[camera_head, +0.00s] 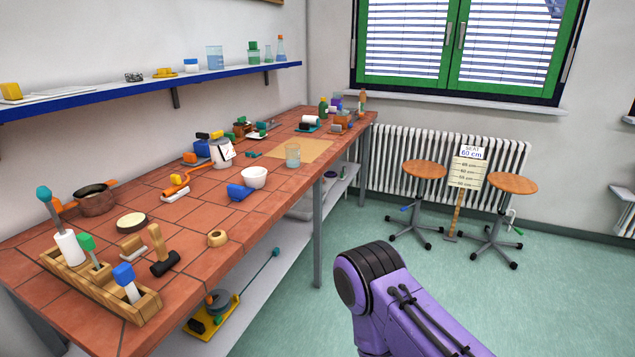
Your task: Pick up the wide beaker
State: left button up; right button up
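A clear beaker with a pale blue-green tint (293,157) stands upright on the tiled bench, near the front edge of a tan board. A second, larger clear beaker with bluish contents (215,58) stands on the blue-edged wall shelf. I cannot tell for certain which one is meant by the wide beaker. Neither is touched by a gripper. Neither gripper is in view; only a purple link of my arm shows at the bottom right, over the floor.
The tiled bench (208,215) runs along the left wall. A white bowl (254,178), a blue object (239,192), a kettle-like item with a dial (222,153) and a wooden tool tray (90,283) stand on it. Two stools (425,170) stand by the radiator. Green floor is open to the right.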

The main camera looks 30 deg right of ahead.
aim_at(292, 151)
jog(key=z, duration=0.8)
jog(key=k, duration=0.4)
jog(key=z, duration=0.95)
jog(key=k, duration=0.9)
jog(key=z, duration=0.65)
jog(key=i, duration=2.05)
jog(key=u, duration=0.7)
jog(key=i, duration=1.35)
jog(key=u, duration=1.6)
jog(key=i, duration=0.85)
jog(key=u, duration=1.05)
